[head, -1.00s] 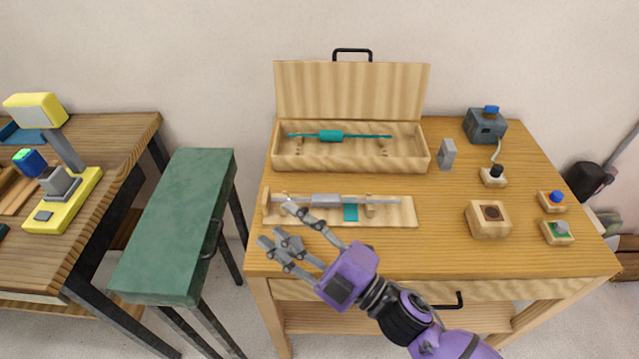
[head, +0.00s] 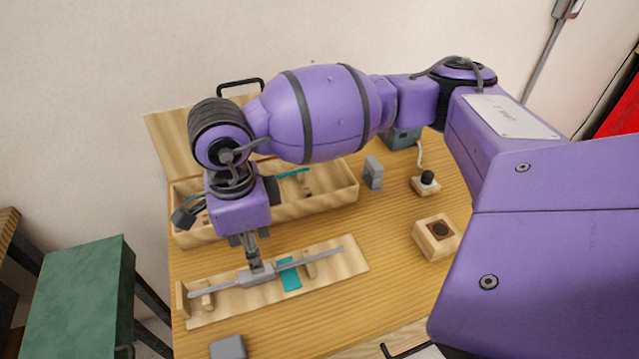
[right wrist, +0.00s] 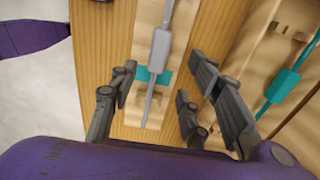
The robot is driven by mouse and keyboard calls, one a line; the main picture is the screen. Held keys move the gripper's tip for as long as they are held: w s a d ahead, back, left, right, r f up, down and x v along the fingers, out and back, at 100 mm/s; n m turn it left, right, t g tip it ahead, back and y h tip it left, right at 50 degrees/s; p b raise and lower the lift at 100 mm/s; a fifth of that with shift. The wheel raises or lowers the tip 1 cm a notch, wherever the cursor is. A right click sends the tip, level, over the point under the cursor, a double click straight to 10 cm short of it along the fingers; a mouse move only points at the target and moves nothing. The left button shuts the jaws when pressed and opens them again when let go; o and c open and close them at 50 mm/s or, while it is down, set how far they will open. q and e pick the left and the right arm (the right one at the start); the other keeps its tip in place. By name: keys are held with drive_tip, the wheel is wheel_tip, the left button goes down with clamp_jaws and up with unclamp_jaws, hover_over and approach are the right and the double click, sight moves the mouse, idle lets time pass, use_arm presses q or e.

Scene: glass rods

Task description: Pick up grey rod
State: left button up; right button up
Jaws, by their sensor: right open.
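The grey rod (head: 257,276) has a thick middle and thin ends. It lies across the supports of a pale wooden stand (head: 345,262), which bears a teal patch (head: 289,275). My right gripper (head: 256,266) points down at the thick middle of the rod. In the right wrist view the fingers of the right gripper (right wrist: 162,64) are open, with the grey rod (right wrist: 160,48) running between them. I cannot tell whether a finger touches it. My left gripper is in neither view.
Behind the stand is an open wooden box (head: 330,195), partly hidden by my arm, with a teal rod (head: 293,172). A grey block (head: 228,347) lies near the front edge. A grey bracket (head: 373,173) and a wooden block (head: 437,237) stand to the right.

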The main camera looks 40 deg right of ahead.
sight(269, 272)
drive_tip(key=f, duration=0.7)
drive_tip(key=shift+s+d+f+p, duration=0.2)
drive_tip(key=shift+f+p, duration=0.05)
drive_tip(key=shift+p, duration=0.05)
drive_tip(key=shift+r, duration=0.1)
clamp_jaws()
